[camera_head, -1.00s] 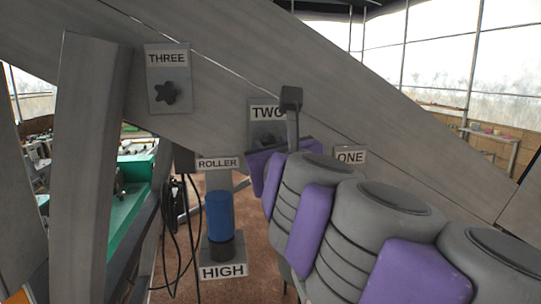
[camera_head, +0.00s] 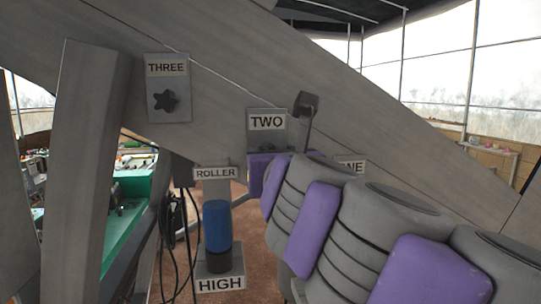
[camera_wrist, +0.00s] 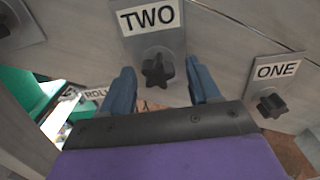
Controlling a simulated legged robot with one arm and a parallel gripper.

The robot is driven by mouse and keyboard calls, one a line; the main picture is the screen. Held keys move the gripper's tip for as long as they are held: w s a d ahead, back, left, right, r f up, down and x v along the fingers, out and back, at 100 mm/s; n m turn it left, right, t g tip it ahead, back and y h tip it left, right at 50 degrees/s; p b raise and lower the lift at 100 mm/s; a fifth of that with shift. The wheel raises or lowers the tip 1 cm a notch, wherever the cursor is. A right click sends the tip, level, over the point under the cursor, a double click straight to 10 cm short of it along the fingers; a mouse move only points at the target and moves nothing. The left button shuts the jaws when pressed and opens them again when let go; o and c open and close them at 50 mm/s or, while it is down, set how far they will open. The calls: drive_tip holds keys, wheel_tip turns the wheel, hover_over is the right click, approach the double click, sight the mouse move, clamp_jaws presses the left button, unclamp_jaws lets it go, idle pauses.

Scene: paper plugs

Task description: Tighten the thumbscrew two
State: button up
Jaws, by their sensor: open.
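Thumbscrew two is a dark star-shaped knob (camera_wrist: 158,68) on a grey plate labelled TWO (camera_wrist: 148,18). In the wrist view it sits between and just beyond my fingertips. My gripper (camera_wrist: 160,85) is open, with one blue-grey finger on each side of the knob's line, and it holds nothing. I cannot tell how far the fingers are from the knob in depth. In the head view the TWO plate (camera_head: 267,122) shows on the slanted grey beam, and my purple and grey arm hides most of its knob.
Thumbscrew three (camera_head: 165,100) is at the upper left, and thumbscrew one (camera_wrist: 271,106) is close at the right of my gripper. A blue roller (camera_head: 217,225) stands below, above a HIGH label (camera_head: 221,284). Black cables (camera_head: 172,225) hang left of it. A grey post (camera_head: 85,170) stands at left.

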idle(0.3)
drive_tip(key=v, duration=0.4)
drive_tip(key=shift+p, duration=0.4)
drive_tip(key=n+p, duration=0.8)
drive_tip(key=n, duration=0.4)
drive_tip(key=shift+w+a, duration=0.1)
